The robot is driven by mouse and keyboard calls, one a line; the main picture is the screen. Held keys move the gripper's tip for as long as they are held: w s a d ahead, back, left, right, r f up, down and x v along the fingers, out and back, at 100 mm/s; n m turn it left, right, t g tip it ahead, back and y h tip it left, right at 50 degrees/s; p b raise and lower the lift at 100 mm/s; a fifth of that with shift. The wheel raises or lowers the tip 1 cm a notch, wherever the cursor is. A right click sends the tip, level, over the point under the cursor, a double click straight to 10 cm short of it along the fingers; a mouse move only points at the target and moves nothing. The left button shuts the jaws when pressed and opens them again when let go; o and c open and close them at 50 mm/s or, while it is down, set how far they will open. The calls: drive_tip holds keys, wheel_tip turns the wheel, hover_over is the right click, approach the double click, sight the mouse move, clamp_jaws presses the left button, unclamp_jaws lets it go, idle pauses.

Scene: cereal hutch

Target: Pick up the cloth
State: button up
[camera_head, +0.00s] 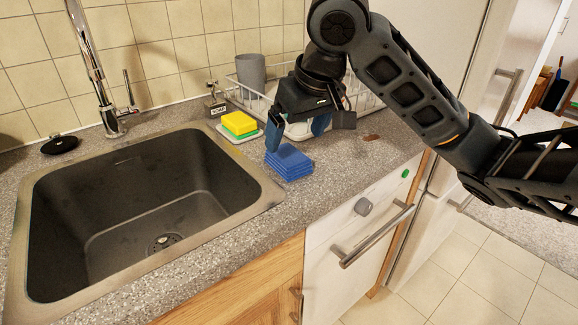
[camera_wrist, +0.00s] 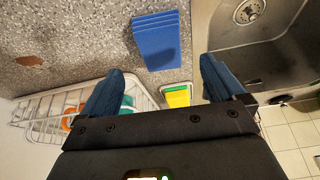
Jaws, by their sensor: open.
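The cloth (camera_head: 289,162) is a blue folded stack lying on the grey speckled counter, just right of the sink. It also shows in the wrist view (camera_wrist: 157,40), at the top middle, ahead of and between the fingers. My gripper (camera_head: 296,136) is above the cloth, pointing down, with its blue fingertips apart and nothing between them. In the wrist view my gripper (camera_wrist: 160,88) shows its two fingers wide open. I cannot tell whether a fingertip touches the cloth.
The sink (camera_head: 150,205) lies left of the cloth. A yellow and green sponge (camera_head: 239,124) sits on a small tray behind it. A wire dish rack (camera_head: 358,98) with a grey cup (camera_head: 251,72) stands at the back. A reddish-brown item (camera_head: 370,138) lies on the counter to the right.

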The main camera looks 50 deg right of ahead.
sight(288, 155)
drive_tip(key=shift+b+x, duration=0.5)
drive_tip(key=shift+x, duration=2.6)
drive_tip(key=shift+s+a, duration=0.1)
drive_tip(key=shift+a, duration=0.05)
drive_tip(key=c, duration=1)
drive_tip(key=shift+c, duration=0.2)
drive_tip(key=shift+r, duration=0.6)
wheel_tip(288, 155, up, 3)
drive_tip(key=shift+s+r+p, duration=0.1)
drive_tip(key=shift+p, duration=0.3)
drive_tip(key=s+d+r+p, duration=0.1)
drive_tip(key=s+d+r, duration=0.5)
drive_tip(key=s+d, duration=0.2)
drive_tip(key=shift+s+r, duration=0.15)
drive_tip(key=shift+r, duration=0.1)
